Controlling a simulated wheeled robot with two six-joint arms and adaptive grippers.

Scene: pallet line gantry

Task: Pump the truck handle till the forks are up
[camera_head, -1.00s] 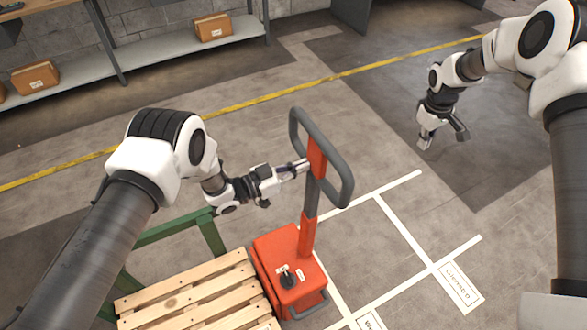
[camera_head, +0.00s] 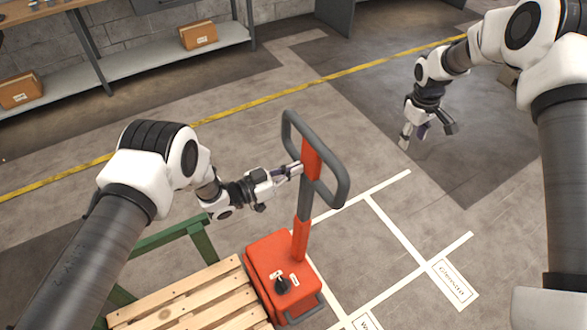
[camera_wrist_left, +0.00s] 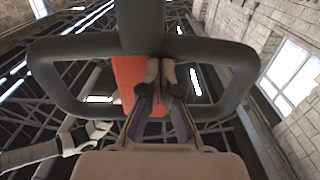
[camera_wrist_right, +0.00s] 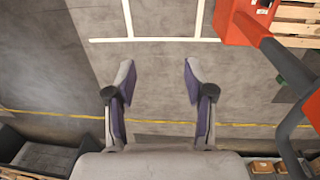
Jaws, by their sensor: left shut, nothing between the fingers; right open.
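The red pallet truck (camera_head: 272,262) stands on the floor with its orange and grey handle (camera_head: 306,213) upright, topped by a grey loop (camera_head: 341,180). The forks are hidden by the wooden pallet (camera_head: 190,298). My left gripper (camera_head: 298,168) is shut and empty, its fingertips at the orange part of the handle just inside the loop. In the left wrist view the shut fingers (camera_wrist_left: 160,75) overlap the orange panel (camera_wrist_left: 129,80); I cannot tell if they touch it. My right gripper (camera_head: 420,140) is open and empty, away to the right; its spread fingers (camera_wrist_right: 157,85) show bare floor between them.
A green frame (camera_head: 200,243) stands beside the pallet at the left. White floor lines (camera_head: 393,232) and a label (camera_head: 453,283) lie right of the truck. Shelves with boxes (camera_head: 198,35) are at the back left. The floor between handle and right gripper is clear.

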